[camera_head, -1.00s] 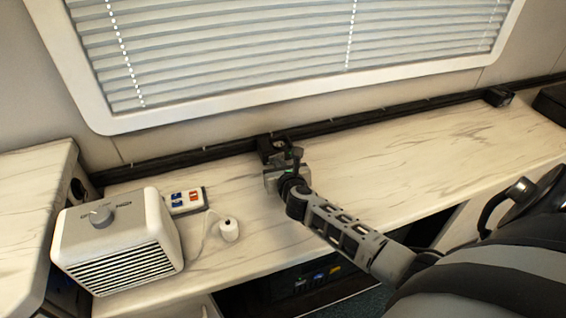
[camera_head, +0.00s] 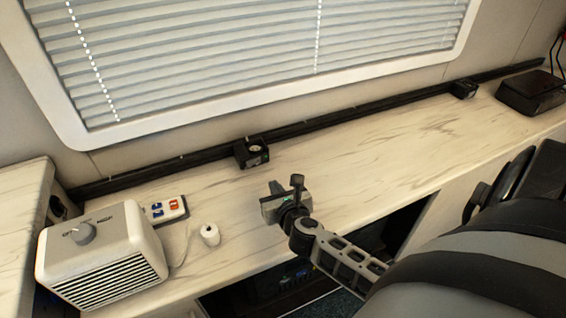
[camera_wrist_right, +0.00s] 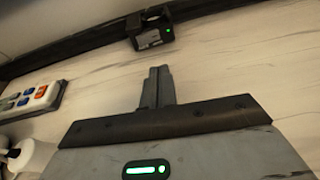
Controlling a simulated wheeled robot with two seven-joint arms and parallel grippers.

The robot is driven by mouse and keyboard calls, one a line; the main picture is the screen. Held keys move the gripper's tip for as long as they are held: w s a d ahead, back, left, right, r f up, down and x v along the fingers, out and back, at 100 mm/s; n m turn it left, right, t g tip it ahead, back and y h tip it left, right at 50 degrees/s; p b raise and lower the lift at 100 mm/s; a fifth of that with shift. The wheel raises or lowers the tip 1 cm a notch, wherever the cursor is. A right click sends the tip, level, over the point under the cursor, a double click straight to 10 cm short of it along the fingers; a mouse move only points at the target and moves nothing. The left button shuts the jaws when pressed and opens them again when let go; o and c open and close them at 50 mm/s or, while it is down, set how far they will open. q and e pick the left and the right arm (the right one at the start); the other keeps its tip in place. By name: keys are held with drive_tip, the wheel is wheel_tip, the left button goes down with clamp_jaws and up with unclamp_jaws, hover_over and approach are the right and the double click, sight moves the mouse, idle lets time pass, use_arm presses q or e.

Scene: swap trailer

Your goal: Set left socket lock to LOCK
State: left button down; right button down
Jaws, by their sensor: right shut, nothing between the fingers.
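The left socket (camera_head: 252,153) is a small black box on the dark rail at the back of the counter, below the window. In the right wrist view the left socket (camera_wrist_right: 152,30) shows a small green light on its front; its lock setting is too small to read. My right gripper (camera_head: 275,187) is over the counter, in front of the socket and apart from it. In the right wrist view my right gripper (camera_wrist_right: 158,72) has its fingers together, empty, pointing towards the socket. My left gripper is not in view.
Another black socket (camera_head: 463,88) sits farther right on the rail. A heater (camera_head: 100,255) with a knob, a power strip (camera_head: 165,209) and a white plug (camera_head: 210,234) stand at the left. A black box (camera_head: 530,92) is at the far right. The middle of the counter is clear.

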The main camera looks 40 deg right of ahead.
drive_tip(key=shift+d+v, duration=0.15)
drive_tip(key=shift+v, duration=0.65)
drive_tip(key=shift+d+v, duration=0.15)
drive_tip(key=shift+v, duration=0.65)
drive_tip(key=s+a+n+y, duration=0.2)
drive_tip(key=a+n, duration=0.3)
drive_tip(key=n, duration=0.3)
drive_tip(key=s+a+r+n+t+y, duration=0.1)
drive_tip(key=a+n+y, duration=0.2)
drive_tip(key=n, duration=0.5)
drive_tip(key=s+a+r+n+y, duration=0.1)
drive_tip(key=s+a+n+y, duration=0.1)
drive_tip(key=a+n, duration=0.4)
drive_tip(key=shift+s+a+n+t+y, duration=0.15)
drive_tip(key=shift+n+y, duration=0.15)
drive_tip(key=shift+n, duration=0.5)
drive_tip(key=shift+s+a+n+t+y, duration=0.15)
drive_tip(key=shift+n+y, duration=0.15)
drive_tip(key=shift+n, duration=0.5)
drive_tip(key=s+a+f+n+g, duration=0.3)
drive_tip(key=s+f+n+g, duration=0.2)
drive_tip(key=n, duration=1.2)
drive_tip(key=s, duration=0.3)
drive_tip(key=shift+f+h, duration=0.3)
drive_tip(key=shift+f, duration=0.1)
